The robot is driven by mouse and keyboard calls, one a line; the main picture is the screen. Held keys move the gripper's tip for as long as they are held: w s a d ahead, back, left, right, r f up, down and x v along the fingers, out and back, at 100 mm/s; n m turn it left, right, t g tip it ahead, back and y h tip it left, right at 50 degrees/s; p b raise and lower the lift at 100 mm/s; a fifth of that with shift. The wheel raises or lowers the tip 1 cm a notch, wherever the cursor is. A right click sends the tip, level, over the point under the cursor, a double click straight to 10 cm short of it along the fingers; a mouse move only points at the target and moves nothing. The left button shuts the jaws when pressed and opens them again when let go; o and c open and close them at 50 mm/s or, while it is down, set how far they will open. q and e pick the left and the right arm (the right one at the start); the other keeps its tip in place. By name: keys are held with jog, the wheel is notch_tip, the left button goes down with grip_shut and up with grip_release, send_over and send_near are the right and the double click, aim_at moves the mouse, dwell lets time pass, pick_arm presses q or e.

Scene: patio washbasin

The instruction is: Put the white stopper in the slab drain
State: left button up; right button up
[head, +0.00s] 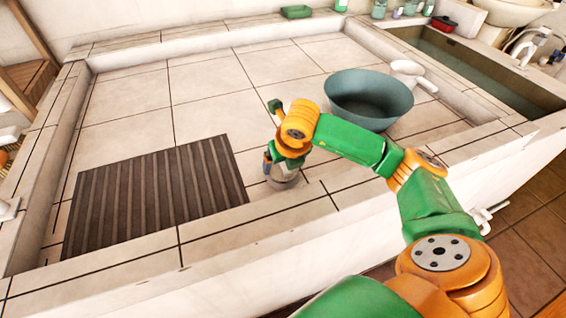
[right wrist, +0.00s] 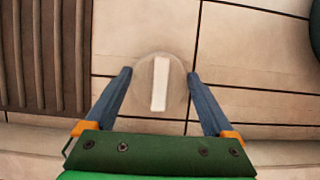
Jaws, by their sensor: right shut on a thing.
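The white stopper (right wrist: 160,98) shows in the right wrist view as a pale round disc with a raised white bar across its top. My right gripper (right wrist: 159,78) has a blue finger on each side of the disc and is shut on it. In the head view the right gripper (head: 282,168) points down over the slab, just right of the ribbed mat, with the stopper mostly hidden beneath it. I cannot make out the drain opening; it may be covered by the gripper or stopper. My left gripper is not in view.
A brown ribbed mat (head: 150,200) lies left of the right gripper. A teal basin (head: 368,98) stands to the right, with a white dipper (head: 408,68) beside it. The slab's raised front edge (head: 240,240) is close. The back of the tiled slab (head: 210,85) is clear.

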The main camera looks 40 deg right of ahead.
jog(key=shift+f+b, duration=0.75)
jog(key=shift+f, duration=0.1)
jog(key=o, duration=1.1)
jog(key=shift+r, duration=0.1)
jog(key=shift+c, duration=0.2)
jog(key=p+v, duration=0.7)
jog(key=v, duration=0.4)
jog(key=shift+p, duration=0.35)
